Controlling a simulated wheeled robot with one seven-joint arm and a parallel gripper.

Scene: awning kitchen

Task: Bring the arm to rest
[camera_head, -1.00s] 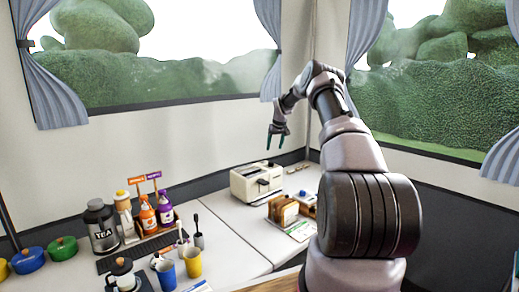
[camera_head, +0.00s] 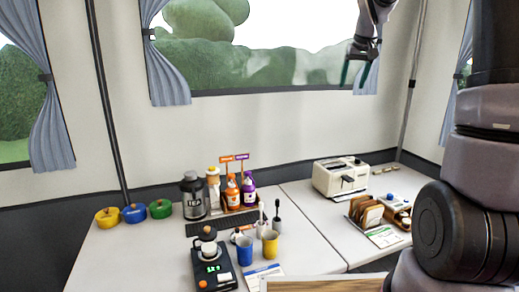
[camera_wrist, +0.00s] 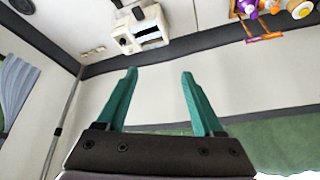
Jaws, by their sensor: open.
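My gripper (camera_head: 356,74) is raised at the upper right in the head view, in front of the window and well above the counter. Its two green fingers (camera_wrist: 158,95) stand apart in the wrist view, with nothing between them. My arm rises along the right side of the head view, and its upper part runs out of the picture. The gripper touches nothing.
A white toaster (camera_head: 341,178) stands on the counter (camera_head: 315,222), with a toast rack (camera_head: 366,212) before it. To the left are bottles (camera_head: 240,190), a tea canister (camera_head: 193,196), two cups (camera_head: 257,248), a coffee grinder (camera_head: 211,264) and small pots (camera_head: 134,213).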

